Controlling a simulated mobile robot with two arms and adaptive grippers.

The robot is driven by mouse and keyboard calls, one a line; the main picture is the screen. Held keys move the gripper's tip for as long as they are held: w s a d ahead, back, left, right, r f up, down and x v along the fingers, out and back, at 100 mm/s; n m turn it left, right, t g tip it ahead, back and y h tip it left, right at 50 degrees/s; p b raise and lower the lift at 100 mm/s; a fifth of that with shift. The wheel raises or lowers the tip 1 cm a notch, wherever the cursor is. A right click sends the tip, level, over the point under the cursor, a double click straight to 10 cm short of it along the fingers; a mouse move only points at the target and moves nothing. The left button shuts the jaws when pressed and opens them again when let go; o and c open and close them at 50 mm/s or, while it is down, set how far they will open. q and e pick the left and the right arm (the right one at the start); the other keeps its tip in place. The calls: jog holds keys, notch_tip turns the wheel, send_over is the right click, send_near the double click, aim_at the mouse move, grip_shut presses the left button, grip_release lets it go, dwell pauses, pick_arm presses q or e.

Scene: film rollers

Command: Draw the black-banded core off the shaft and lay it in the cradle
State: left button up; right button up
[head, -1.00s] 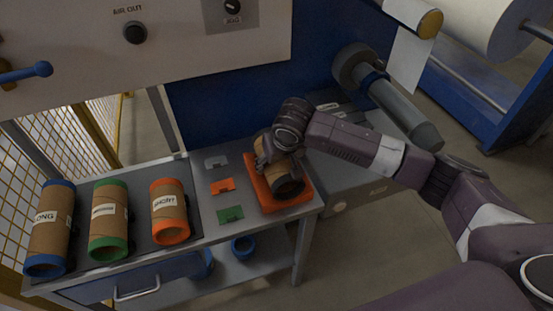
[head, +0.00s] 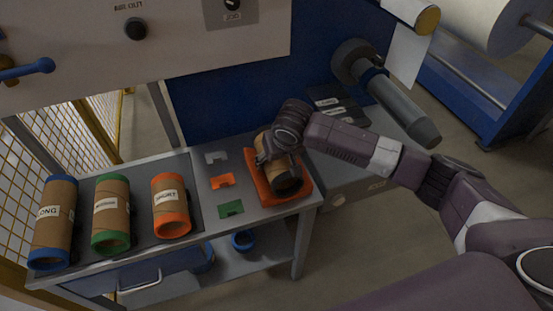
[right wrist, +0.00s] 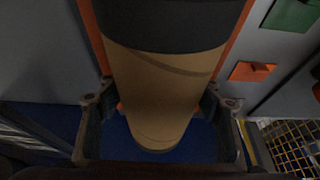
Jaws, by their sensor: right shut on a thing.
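The black-banded core (head: 283,180) is a brown tube with dark ends. It lies in or just over the orange cradle (head: 303,192) on the table; I cannot tell how firmly it rests. My right gripper (head: 271,154) is shut on it near its far end. In the right wrist view the core (right wrist: 165,85) runs between the two fingers of the gripper (right wrist: 160,112), with the orange cradle edges showing on both sides. The grey shaft (head: 395,100) sticks out bare from its flange, right of the table. My left gripper is not in view.
A panel with a black knob (head: 135,29) is behind.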

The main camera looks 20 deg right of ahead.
jog(key=shift+s+f, duration=0.45)
jog(key=shift+f, duration=0.25)
jog(key=o, duration=1.4)
jog(key=shift+w+f, duration=0.2)
jog(key=shift+w, duration=0.15)
jog(key=shift+r, duration=0.2)
jog(key=shift+s+r, duration=0.1)
jog(key=shift+r, duration=0.1)
jog(key=v, duration=1.1)
jog(key=shift+r, duration=0.4)
jog(key=shift+s, duration=0.1)
